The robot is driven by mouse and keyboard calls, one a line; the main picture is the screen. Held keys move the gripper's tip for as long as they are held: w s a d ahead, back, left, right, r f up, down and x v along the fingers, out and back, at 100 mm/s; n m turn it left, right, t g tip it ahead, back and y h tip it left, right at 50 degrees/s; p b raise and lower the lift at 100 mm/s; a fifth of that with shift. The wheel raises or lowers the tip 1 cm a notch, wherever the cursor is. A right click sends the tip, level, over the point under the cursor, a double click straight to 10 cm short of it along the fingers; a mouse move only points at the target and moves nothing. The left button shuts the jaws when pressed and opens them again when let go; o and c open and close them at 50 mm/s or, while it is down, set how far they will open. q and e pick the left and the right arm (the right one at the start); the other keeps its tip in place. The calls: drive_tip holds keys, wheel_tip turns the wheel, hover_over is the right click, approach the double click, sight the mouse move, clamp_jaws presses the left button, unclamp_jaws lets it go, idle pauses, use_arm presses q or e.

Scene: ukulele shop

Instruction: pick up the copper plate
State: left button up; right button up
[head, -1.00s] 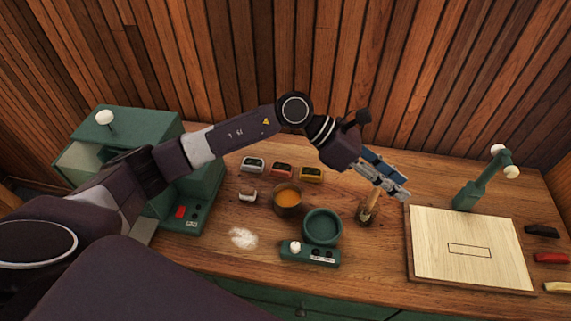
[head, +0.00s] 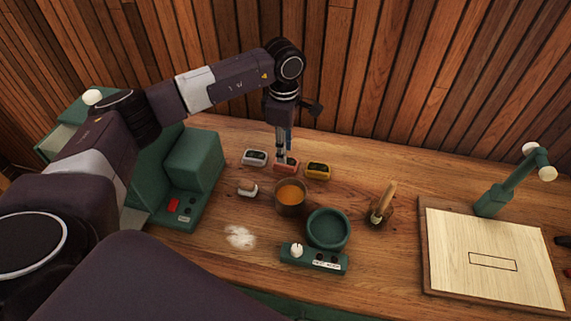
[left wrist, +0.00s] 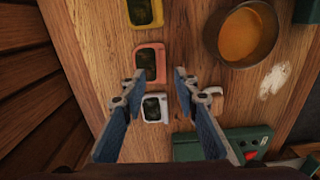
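The copper-coloured piece (head: 287,166), a small framed block with a dark face, lies on the wooden bench between a white one and a yellow one. I take it to be the copper plate. My left gripper (head: 284,157) points down right over it and partly covers it. In the left wrist view the copper plate (left wrist: 149,64) shows just beyond the fingertips, nearer the left finger. The left gripper (left wrist: 159,77) is open with nothing between its fingers. I cannot tell whether it touches the plate. My right gripper is not in view.
The white piece (head: 254,157) and yellow piece (head: 317,170) sit close on either side. A green machine (head: 192,164) stands left. The wooden wall rises behind.

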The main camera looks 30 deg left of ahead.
sight(283, 165)
use_arm(q)
drive_tip(key=shift+s+f+p, duration=0.1)
drive_tip(key=shift+f+p, duration=0.3)
wheel_tip(283, 165, down, 4)
drive_tip(key=shift+s+r+p, duration=0.15)
drive_tip(key=shift+r+p, duration=0.1)
drive_tip(key=shift+p, duration=0.7)
drive_tip(key=shift+f, duration=0.45)
clamp_jaws()
